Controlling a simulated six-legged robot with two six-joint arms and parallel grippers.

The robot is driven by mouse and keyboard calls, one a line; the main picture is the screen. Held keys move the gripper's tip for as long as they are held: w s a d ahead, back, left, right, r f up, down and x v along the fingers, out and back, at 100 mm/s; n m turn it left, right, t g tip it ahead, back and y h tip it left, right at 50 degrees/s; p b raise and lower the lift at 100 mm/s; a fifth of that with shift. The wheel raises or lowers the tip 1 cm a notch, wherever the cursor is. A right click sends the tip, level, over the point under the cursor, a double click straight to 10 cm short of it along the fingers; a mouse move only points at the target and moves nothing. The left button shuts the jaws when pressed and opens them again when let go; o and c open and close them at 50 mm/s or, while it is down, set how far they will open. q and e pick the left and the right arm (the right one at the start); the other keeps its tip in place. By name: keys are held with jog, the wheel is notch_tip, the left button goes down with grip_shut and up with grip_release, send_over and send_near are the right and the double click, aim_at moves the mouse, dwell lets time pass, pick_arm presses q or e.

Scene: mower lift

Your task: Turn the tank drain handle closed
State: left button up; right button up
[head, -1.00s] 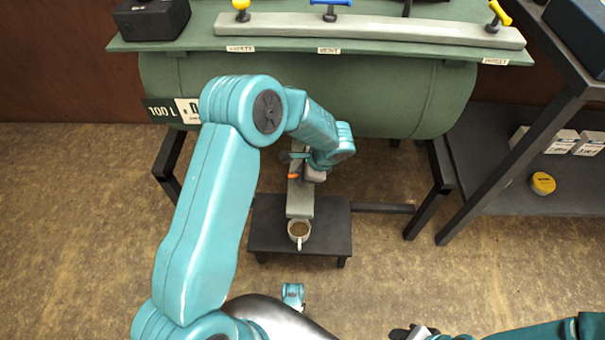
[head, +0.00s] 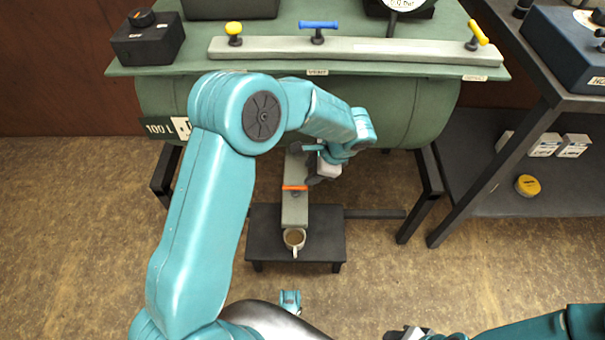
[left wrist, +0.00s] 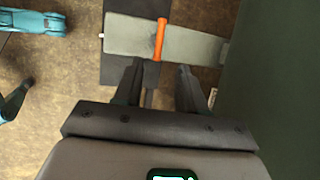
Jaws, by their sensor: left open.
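The orange drain handle (head: 295,187) lies crosswise over the grey strip (head: 294,212) below the green tank (head: 425,110). In the left wrist view the handle (left wrist: 159,40) shows whole, across the strip, just beyond the fingertips. My left gripper (head: 312,164) is by the strip, to the right of the handle and a little farther back. In the left wrist view its two fingers (left wrist: 160,70) are apart with nothing between them. My right gripper (head: 408,333) is partly cut off at the bottom edge, and its jaws are unclear.
A mug (head: 294,238) stands on a low black stool (head: 325,239) under the strip's near end. Black stand legs (head: 428,195) flank the space. Yellow and blue handles (head: 318,27) sit on a rail on top. A shelf (head: 490,190) stands at right.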

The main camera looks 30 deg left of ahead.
pick_arm(q)
jog(key=p+v, duration=0.1)
jog(key=v, duration=0.3)
jog(key=shift+d+r, duration=0.15)
jog(key=shift+r, duration=0.15)
jog(key=s+d+f+n+h, duration=0.5)
jog(key=s+d+f+n, duration=0.15)
jog(key=s+f, duration=0.4)
jog(key=s+d+f+n+h, duration=0.45)
jog(key=s+f+n, duration=0.35)
jog(key=s, duration=0.4)
notch_tip(320, 180, up, 24)
jog(key=m+p, duration=0.1)
jog(key=p, duration=2.3)
jog(key=shift+w+d+t, duration=0.15)
jog(key=shift+w+t, duration=0.25)
jog(key=shift+y, duration=0.25)
